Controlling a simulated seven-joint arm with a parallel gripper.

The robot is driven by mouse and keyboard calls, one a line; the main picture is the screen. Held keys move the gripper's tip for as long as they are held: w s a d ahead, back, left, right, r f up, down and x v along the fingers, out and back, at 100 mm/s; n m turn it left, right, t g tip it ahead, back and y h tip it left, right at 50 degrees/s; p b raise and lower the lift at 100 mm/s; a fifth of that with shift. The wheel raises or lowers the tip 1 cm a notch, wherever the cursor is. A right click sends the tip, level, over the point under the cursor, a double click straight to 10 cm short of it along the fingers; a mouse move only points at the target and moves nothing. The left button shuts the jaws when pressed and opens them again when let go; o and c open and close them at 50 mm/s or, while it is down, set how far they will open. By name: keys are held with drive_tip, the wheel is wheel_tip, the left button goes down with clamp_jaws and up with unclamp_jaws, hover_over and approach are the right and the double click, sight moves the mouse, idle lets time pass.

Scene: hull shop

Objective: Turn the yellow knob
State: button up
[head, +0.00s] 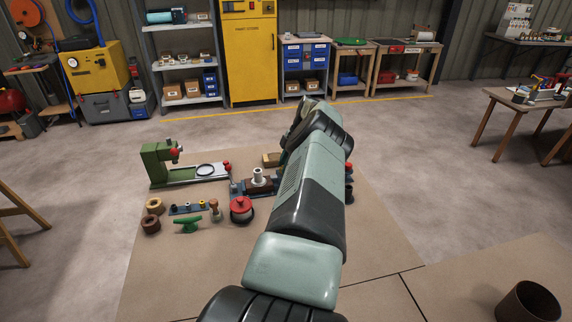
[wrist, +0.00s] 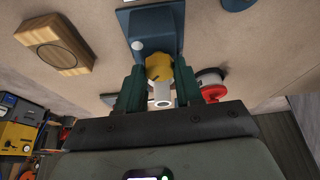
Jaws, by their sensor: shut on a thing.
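The yellow knob (wrist: 158,68) sits on the front of a blue box-shaped base (wrist: 151,30) in the wrist view. My gripper (wrist: 158,76) has one dark green finger on each side of the knob and is shut on it. A pale ring-shaped end (wrist: 163,103) shows just below the knob, between the fingers. In the head view my arm covers the knob and the gripper.
On the table (head: 160,275) stand a green press (head: 156,165), a red-topped container (head: 241,209), a green cleat (head: 187,225) and brown rings (head: 151,224). A wooden block (wrist: 55,44) lies left of the knob in the wrist view. The table's near left is clear.

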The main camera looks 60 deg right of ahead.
idle(0.4)
drive_tip(key=o, duration=1)
wheel_tip(320, 180, up, 10)
idle(0.3)
